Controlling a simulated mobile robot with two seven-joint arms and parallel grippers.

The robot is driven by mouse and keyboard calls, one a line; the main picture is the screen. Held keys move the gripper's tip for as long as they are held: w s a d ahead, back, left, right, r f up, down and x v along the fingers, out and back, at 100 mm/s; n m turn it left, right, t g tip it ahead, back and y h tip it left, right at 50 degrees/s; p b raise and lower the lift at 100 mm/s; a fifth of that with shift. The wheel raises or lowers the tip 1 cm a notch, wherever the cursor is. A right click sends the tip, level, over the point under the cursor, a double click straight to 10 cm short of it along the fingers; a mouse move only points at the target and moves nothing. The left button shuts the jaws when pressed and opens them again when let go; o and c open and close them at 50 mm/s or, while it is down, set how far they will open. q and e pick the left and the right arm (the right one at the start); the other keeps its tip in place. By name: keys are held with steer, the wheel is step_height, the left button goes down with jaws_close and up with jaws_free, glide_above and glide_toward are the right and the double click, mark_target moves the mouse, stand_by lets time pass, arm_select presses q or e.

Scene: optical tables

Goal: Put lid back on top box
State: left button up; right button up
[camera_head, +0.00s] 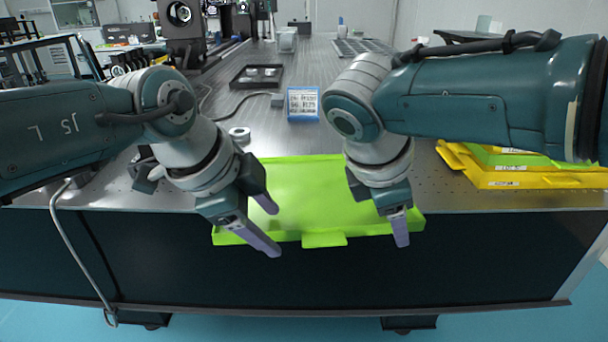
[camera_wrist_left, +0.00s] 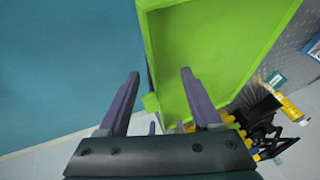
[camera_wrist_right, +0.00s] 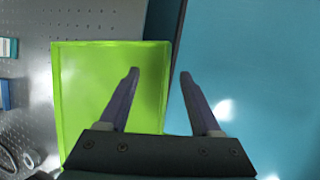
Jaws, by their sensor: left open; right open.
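A bright green lid (camera_head: 318,190), shallow and tray-like with a raised rim, lies at the front edge of the table, its front tab overhanging. My left gripper (camera_head: 276,231) is open and empty over the lid's front left part. In the left wrist view its fingers (camera_wrist_left: 160,73) appear on either side of the lid's edge (camera_wrist_left: 205,50). My right gripper (camera_head: 382,221) is open and empty near the lid's front right corner. In the right wrist view its fingers (camera_wrist_right: 159,73) straddle the lid's edge (camera_wrist_right: 85,110). A stack of yellow and green boxes (camera_head: 520,178) stands at the right.
The metal table (camera_head: 330,140) carries a blue-and-white labelled box (camera_head: 303,104), a black tray (camera_head: 257,76), and a white ring-shaped item (camera_head: 240,134) behind the lid. A cable runs along the left.

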arm_select(q)
steer(key=shift+c, duration=0.3)
arm_select(e)
steer(key=shift+c, duration=0.3)
arm_select(q)
jaws_close()
arm_select(e)
jaws_close()
arm_select(q)
steer(key=shift+r, duration=0.1)
arm_select(e)
steer(key=shift+f, duration=0.1)
